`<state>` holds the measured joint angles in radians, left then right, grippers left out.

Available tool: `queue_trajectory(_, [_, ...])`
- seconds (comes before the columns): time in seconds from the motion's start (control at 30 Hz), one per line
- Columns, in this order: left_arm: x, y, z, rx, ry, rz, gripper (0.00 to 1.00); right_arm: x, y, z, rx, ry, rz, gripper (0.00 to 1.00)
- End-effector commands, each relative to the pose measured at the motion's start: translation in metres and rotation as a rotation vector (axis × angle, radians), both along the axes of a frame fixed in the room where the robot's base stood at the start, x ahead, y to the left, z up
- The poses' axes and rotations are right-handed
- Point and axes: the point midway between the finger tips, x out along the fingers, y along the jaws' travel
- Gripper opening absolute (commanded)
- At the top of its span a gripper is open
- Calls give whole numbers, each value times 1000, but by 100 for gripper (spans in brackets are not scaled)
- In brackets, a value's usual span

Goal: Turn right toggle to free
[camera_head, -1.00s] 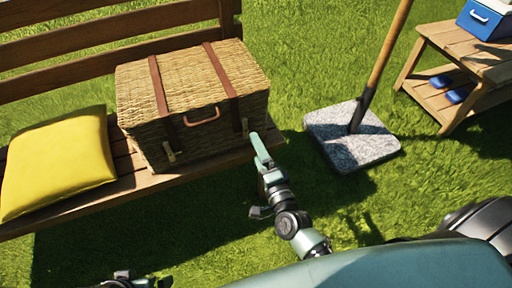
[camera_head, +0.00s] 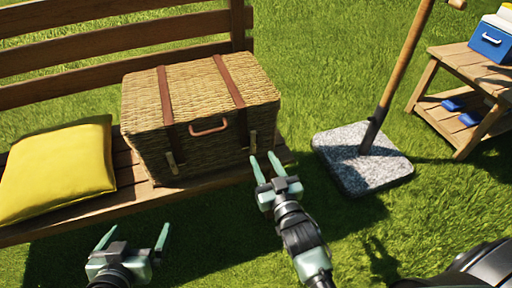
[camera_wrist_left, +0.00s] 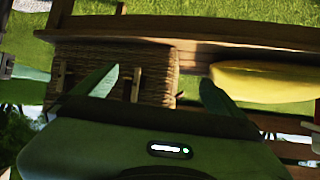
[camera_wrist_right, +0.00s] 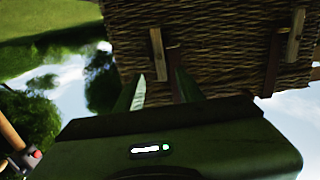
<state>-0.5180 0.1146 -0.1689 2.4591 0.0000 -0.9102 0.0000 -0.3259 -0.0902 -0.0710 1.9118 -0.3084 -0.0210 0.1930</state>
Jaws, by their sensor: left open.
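A wicker basket (camera_head: 200,110) sits closed on the bench, with two brown straps and two small wooden toggles on its front. The right toggle (camera_head: 252,141) stands upright; the left toggle (camera_head: 172,161) looks upright too. My right gripper (camera_head: 267,166) is open and empty, just in front of and below the right toggle. In the right wrist view, which is upside down, the right toggle (camera_wrist_right: 158,55) lies beyond the gap between the fingertips, apparently untouched. My left gripper (camera_head: 136,238) is open and empty, in front of the bench and low, left of the basket's middle.
A yellow cushion (camera_head: 58,172) lies on the bench (camera_head: 25,228) left of the basket. A stone parasol base (camera_head: 345,158) with a wooden pole stands on the grass at right. A low wooden table (camera_head: 450,75) holds a blue cooler (camera_head: 490,40). Grass before the bench is free.

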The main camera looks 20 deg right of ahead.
Motion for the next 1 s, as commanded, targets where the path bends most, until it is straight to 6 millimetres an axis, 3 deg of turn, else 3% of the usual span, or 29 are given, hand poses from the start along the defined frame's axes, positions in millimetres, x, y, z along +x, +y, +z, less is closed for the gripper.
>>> queue_trajectory(0.4, [32,-16,55,-75,-316,-21,100,58,3,0,5,-2,2,37])
queue_trajectory(0.6, [36,-19,67,-90,-375,-25,100,68,3,0,6,-1,2,37])
queue_trajectory(0.83, [36,-19,68,-90,-378,-25,100,68,3,0,6,0,2,37])
queue_trajectory(0.97, [36,-19,68,-90,-378,-25,100,68,3,0,7,0,2,4])
queue_trajectory(1.0, [36,-19,68,-90,-378,-25,100,68,3,0,7,0,2,0])
